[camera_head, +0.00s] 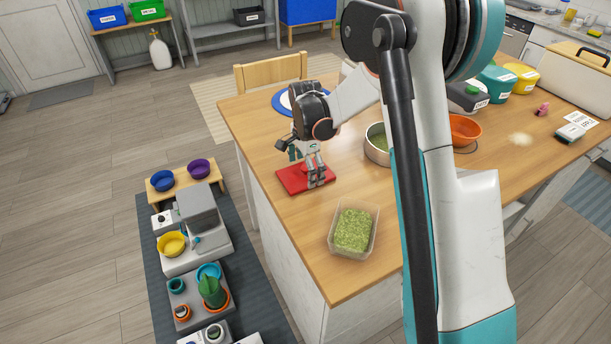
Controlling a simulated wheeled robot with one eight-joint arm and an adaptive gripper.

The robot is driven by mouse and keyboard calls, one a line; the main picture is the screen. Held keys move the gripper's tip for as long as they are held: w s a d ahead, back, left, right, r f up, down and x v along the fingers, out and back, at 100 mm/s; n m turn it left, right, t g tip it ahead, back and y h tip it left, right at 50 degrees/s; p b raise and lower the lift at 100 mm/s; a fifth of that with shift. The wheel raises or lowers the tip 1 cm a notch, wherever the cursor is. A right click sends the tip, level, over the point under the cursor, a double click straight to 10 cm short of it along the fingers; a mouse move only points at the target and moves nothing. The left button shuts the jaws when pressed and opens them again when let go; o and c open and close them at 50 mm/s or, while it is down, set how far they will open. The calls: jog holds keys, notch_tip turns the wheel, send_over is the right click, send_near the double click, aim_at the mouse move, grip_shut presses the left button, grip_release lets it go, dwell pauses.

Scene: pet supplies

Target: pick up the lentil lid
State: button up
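A flat red rectangular lid (291,181), which I take for the lentil lid, is at the left part of the wooden table. My gripper (317,182) points down over its right part, with the fingertips at or just above its surface. The fingers look close together, but whether they are shut on the lid cannot be made out. They hide a part of the lid. An open clear container of green lentils (353,231) stands nearer the table's front corner, apart from the lid.
A metal pot (377,154) with green contents stands right of my gripper, partly behind my arm. An orange bowl (464,128) is farther right. A blue-rimmed plate (283,103) lies behind my gripper. Bare tabletop (300,225) lies between lid and front edge.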

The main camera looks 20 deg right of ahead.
jog(key=shift+s, duration=0.1)
jog(key=c, duration=0.8)
